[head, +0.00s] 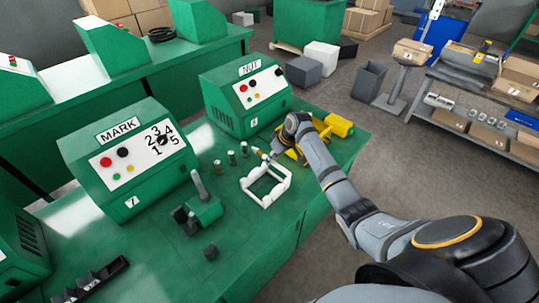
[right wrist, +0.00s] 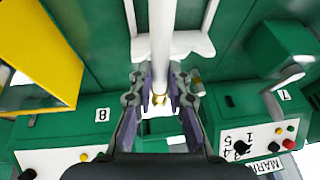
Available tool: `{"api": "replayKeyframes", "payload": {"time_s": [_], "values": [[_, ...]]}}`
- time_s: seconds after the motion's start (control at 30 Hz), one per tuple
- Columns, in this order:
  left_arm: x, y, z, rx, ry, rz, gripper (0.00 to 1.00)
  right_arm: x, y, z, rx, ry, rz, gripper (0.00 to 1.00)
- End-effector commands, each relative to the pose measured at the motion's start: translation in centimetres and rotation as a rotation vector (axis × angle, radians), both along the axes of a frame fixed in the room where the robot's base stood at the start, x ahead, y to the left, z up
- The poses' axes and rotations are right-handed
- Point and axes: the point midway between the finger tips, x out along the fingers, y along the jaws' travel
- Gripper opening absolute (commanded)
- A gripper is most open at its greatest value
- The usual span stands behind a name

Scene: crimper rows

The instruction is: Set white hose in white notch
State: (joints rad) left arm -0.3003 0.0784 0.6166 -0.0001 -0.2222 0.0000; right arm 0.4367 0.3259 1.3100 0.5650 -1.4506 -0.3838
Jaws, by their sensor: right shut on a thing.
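A white hose (right wrist: 161,35) with a brass end is held between the fingers of my right gripper (right wrist: 160,85) in the right wrist view. It runs away from the fingers, across the white notched frame (right wrist: 197,46). In the head view this frame (head: 284,184) stands on the green bench, and my right gripper (head: 273,157) is low at its far side. The gripper is shut on the hose. Whether the hose touches the frame or lies in a notch I cannot tell. My left gripper is out of view.
A yellow tool (head: 339,125) lies right behind my gripper. Several small fittings (head: 231,158) stand left of the frame. A green device with a grey handle (head: 204,211) is nearer. The MARK box (head: 121,160) and NUT box (head: 243,96) stand behind.

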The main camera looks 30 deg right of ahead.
Motion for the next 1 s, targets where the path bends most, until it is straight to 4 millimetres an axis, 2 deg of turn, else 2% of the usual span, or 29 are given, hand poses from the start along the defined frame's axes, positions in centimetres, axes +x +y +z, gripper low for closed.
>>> {"api": "replayKeyframes", "payload": {"time_s": [0.03,0.1,0.17,0.27,0.4,0.5,0.63,0.8,0.97,1.0], "values": [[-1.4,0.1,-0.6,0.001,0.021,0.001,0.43,0.0,0.0,-0.5,0.000,0.000,0.000,0.00],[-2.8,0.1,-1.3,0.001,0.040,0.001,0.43,0.0,0.0,-1.0,0.000,0.000,0.000,0.00],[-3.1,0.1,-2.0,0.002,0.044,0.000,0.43,0.0,0.0,-1.6,-0.001,0.000,0.000,0.00],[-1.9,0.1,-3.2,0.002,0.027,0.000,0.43,0.0,0.0,-2.7,-0.001,-0.001,-0.001,0.00],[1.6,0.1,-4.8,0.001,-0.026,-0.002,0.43,0.0,0.0,-4.3,-0.001,-0.001,-0.001,0.00],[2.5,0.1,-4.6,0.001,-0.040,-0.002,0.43,0.0,0.0,-5.3,0.000,0.001,0.000,0.00],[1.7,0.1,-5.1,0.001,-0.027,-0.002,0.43,0.0,0.0,-6.5,0.000,0.000,0.000,0.00],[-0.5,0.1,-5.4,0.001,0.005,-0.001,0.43,0.1,0.0,-6.9,-0.001,-0.001,-0.001,0.00],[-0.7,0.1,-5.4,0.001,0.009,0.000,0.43,0.1,0.0,-6.9,-0.001,-0.001,0.000,0.00],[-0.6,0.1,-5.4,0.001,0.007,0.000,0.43,0.1,0.0,-6.9,-0.001,-0.001,0.000,0.20]]}}
